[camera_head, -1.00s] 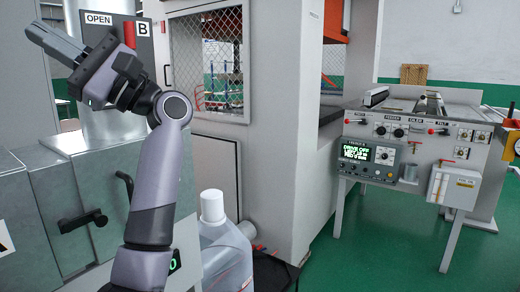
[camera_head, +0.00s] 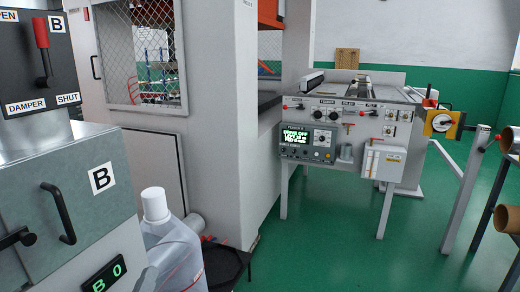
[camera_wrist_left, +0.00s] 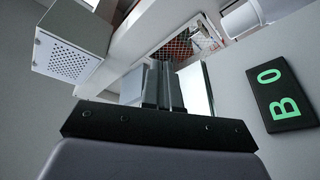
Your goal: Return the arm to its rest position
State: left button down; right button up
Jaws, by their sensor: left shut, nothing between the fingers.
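My left gripper (camera_wrist_left: 163,85) shows in the left wrist view, its two dark fingers together with nothing between them. It points at blurred machinery, and a grey wall or panel is close around it. A display with green "B 0" (camera_wrist_left: 283,94) is right of the fingers. The left arm is not in the head view. My right gripper is in neither view.
In the head view, a damper panel (camera_head: 26,60) with a red-tipped lever stands at the left above a grey cabinet (camera_head: 60,175). A white-capped jug (camera_head: 175,250) is beside it. A control console (camera_head: 345,135) stands farther back. Green floor (camera_head: 320,250) is open between.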

pick_arm(q)
jog(key=s+d+f+m+g, duration=0.2)
jog(key=s+f+m+g, duration=0.6)
jog(key=s+f, duration=1.3)
jog(key=shift+d+f+m+g+p, duration=0.25)
jog(key=shift+m+g+p, duration=0.2)
jog(key=shift+g, duration=0.75)
